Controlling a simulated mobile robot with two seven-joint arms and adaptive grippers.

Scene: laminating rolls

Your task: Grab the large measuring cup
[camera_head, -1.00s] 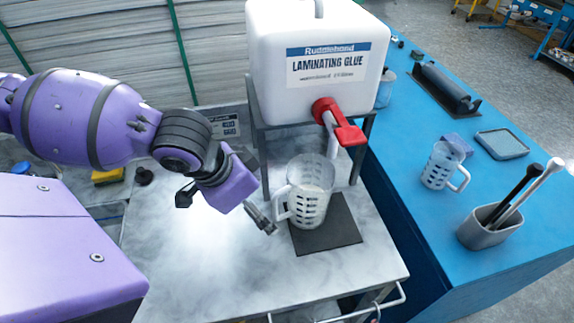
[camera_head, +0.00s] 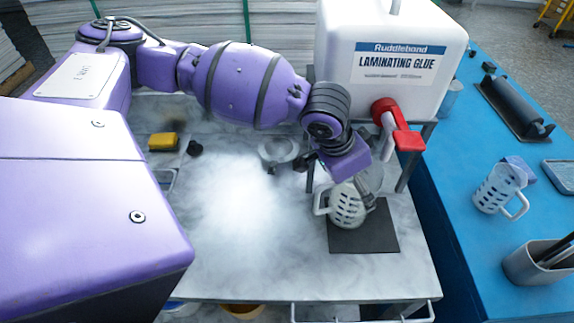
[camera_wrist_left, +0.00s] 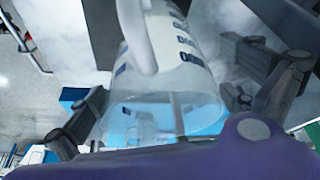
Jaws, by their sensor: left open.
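The large measuring cup (camera_head: 347,208) is clear with a white slotted pattern and a handle on its left. The gripper is open, and I cannot tell whether a finger touches the cup. My right gripper does not show.
The white glue container (camera_head: 385,50) with its red tap (camera_head: 400,130) stands close beside my gripper. A smaller measuring cup (camera_head: 498,188) and a grey holder (camera_head: 540,262) with tools stand on the blue table (camera_head: 465,230). A yellow block (camera_head: 163,141) lies at the left. The marble top's middle is clear.

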